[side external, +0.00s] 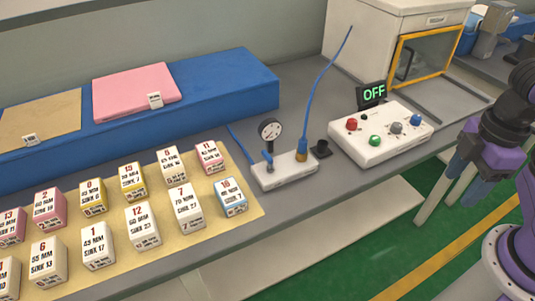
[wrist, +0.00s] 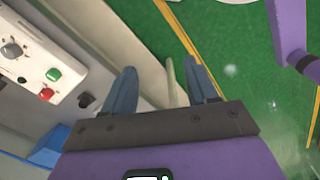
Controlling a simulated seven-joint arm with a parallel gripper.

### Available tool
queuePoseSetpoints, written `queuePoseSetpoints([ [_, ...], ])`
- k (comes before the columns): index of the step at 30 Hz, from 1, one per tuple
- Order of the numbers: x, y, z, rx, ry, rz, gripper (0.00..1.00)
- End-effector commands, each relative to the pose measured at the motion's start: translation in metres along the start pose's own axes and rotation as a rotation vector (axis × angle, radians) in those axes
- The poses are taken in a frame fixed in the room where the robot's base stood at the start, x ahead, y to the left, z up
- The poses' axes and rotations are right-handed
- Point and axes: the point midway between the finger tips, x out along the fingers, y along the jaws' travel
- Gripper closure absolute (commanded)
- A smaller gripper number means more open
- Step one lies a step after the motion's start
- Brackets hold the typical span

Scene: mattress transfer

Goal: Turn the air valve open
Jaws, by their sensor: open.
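The air valve is a white block (side external: 285,171) on the grey bench, with a round pressure gauge (side external: 270,129) on top. A small blue lever (side external: 268,161) stands at its left end, below the gauge. A brass-coloured fitting with a blue hose is at its right end. My gripper (side external: 462,180) is at the right in the side view, open and empty, well apart from the valve, beyond the control box. In the wrist view my gripper's two blue-grey fingers (wrist: 160,78) are spread above the green floor. I cannot make out the valve lever there.
A white control box (side external: 380,138) with coloured knobs stands between valve and gripper; it also shows in the wrist view (wrist: 38,52). An OFF display (side external: 372,94) is behind it. Labelled boxes (side external: 186,208) fill the mat at left. A cabinet (side external: 385,35) stands behind.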

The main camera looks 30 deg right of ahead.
Motion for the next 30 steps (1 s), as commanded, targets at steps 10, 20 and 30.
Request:
queuePoseSetpoints([
  [10,-0.019,0.026,-0.073,-0.071,-0.005,0.002,0.27],
  [20,-0.040,0.086,-0.195,-0.214,-0.017,0.002,0.27],
  [30,-0.041,0.158,-0.298,-0.361,-0.026,-0.002,0.27],
])
